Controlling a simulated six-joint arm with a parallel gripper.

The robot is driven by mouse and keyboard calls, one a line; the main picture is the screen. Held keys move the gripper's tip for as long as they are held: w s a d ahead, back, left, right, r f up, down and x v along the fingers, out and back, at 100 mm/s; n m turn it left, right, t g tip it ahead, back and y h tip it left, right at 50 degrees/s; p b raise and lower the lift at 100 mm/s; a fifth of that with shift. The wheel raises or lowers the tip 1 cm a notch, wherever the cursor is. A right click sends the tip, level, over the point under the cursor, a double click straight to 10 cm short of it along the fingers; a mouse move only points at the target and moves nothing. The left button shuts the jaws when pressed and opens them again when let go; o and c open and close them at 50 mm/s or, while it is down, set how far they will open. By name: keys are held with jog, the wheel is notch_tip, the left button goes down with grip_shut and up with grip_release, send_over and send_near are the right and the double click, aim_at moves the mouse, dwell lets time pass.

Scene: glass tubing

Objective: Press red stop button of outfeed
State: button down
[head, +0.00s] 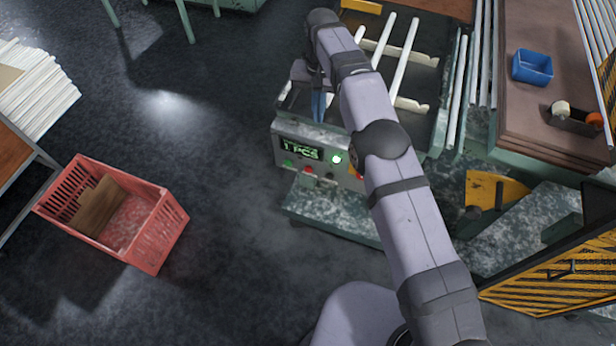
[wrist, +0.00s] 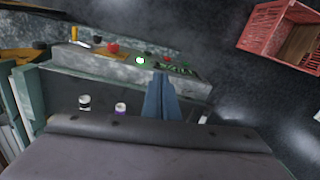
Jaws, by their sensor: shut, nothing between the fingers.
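The outfeed's control panel (head: 270,148) is on the front of the machine, with a lit display reading "1 PCS" (head: 301,149) and a glowing green lamp (head: 336,159). A small red button (head: 308,170) sits below the display, beside a green button (head: 288,163). A larger red button (wrist: 112,47) on a yellow plate shows in the wrist view; in the head view my arm mostly covers it. My gripper (head: 318,104) has blue fingers, shut and empty, above the machine behind the panel's top edge. In the wrist view the fingertips (wrist: 160,73) overlap the panel edge, apart from the buttons.
White glass tubes (head: 404,57) lie on the machine's rack behind my gripper. A red crate (head: 150,232) holding cardboard stands on the floor at left. A bench with a blue bin (head: 532,67) and a yellow-striped barrier (head: 560,275) are at right. Floor before the panel is clear.

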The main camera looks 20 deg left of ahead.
jog(key=s+d+f+n+b, duration=0.1)
jog(key=s+f+b, duration=0.55)
jog(key=f, duration=0.85)
jog(key=s+d+f+b, duration=0.1)
jog(key=s+f+b, duration=0.2)
jog(key=s+f, duration=0.9)
jog(key=s+d+f+n+b, duration=0.1)
jog(key=s+f+b, duration=0.35)
jog(key=f, duration=1.35)
jog(key=w+a+r+t+y, duration=0.3)
jog(key=w+r+t, duration=0.2)
jog(key=w, duration=0.1)
jog(key=w+a+r+n+t+y, duration=0.1)
jog(key=w+a+r+t+y, duration=0.2)
jog(key=w+r, duration=0.3)
jog(key=shift+r+t+y, duration=0.2)
jog(key=shift+t+y, duration=0.6)
jog(key=shift+t, duration=0.1)
jog(key=shift+w, duration=0.15)
